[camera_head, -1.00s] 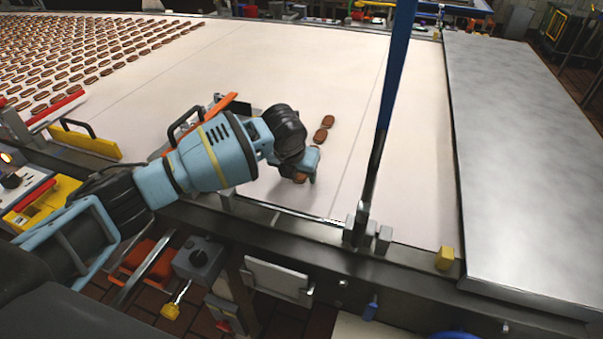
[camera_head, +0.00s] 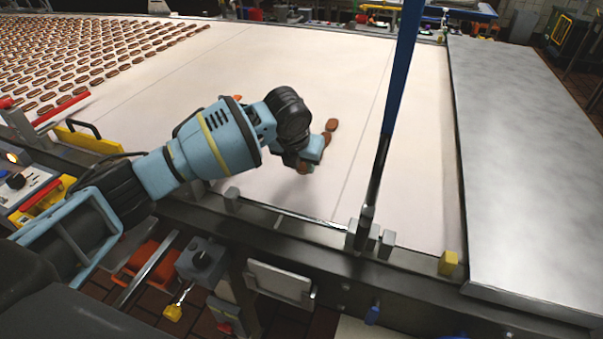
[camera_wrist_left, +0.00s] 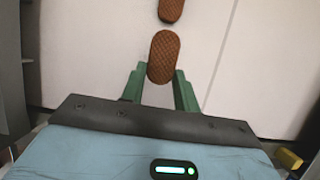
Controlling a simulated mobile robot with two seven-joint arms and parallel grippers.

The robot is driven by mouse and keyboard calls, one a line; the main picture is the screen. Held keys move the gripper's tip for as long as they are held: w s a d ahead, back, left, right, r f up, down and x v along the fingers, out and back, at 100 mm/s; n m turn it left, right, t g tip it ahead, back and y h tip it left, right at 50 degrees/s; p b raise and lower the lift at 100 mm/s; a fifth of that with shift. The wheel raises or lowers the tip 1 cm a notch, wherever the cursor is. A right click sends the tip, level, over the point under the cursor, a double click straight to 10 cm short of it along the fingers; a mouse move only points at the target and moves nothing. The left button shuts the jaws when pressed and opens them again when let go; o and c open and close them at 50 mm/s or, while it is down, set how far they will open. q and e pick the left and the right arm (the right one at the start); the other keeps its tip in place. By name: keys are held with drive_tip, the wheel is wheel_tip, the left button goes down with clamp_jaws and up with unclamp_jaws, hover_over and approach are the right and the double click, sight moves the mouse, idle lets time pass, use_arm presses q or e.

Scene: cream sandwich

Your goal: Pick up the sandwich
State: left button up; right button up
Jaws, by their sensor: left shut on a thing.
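My left gripper (camera_head: 305,164) reaches over the pale conveyor from the left. It is shut on a brown oval sandwich (camera_wrist_left: 163,57), which sits between the two green fingers in the left wrist view. In the head view only part of this sandwich (camera_head: 304,168) shows below the gripper, just above the belt. Two more sandwiches lie on the belt just beyond, a far one (camera_head: 331,125) and a nearer one (camera_head: 326,138). The wrist view shows one of them (camera_wrist_left: 171,9) at its top edge. My right gripper is not in view.
Many sandwiches lie in rows at the back left. A blue and dark upright post (camera_head: 400,60) stands right of the gripper. A metal table (camera_head: 530,150) lies at the right. A metal rail runs along the belt's front edge.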

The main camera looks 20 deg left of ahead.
sight(302, 170)
use_arm(q)
wheel_tip(302, 170, up, 6)
drive_tip(key=shift+s, duration=0.1)
